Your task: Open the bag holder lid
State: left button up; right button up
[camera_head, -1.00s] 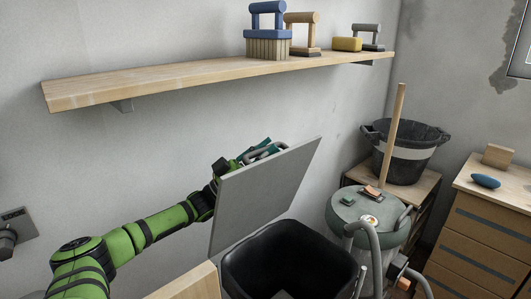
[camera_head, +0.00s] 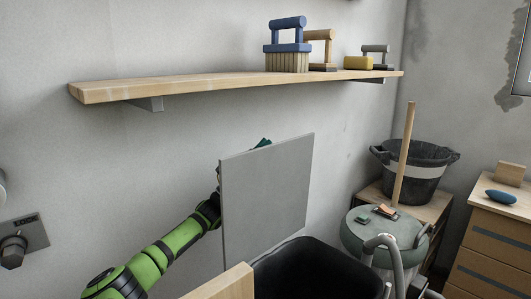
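The bag holder lid is a flat grey panel (camera_head: 267,198) that stands nearly upright at the back left of the black bin (camera_head: 318,271). The bin's mouth is uncovered. My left gripper (camera_head: 262,144) is behind the lid; only a small dark green part shows above its top edge. The green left arm comes in from the lower left and reaches behind the panel. The fingers are hidden, so I cannot tell whether they are open or shut. My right gripper is not in view.
A wooden shelf (camera_head: 205,84) with brushes (camera_head: 287,46) runs along the wall above. A grey-green vacuum drum (camera_head: 372,235) with a hose stands right of the bin. Behind it are a black bucket (camera_head: 418,176) and a wooden pole (camera_head: 404,157). Drawers (camera_head: 489,249) stand at right.

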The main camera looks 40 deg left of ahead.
pick_arm(q)
jog(key=v, duration=1.2)
jog(key=shift+y, duration=0.3)
dwell(0.4)
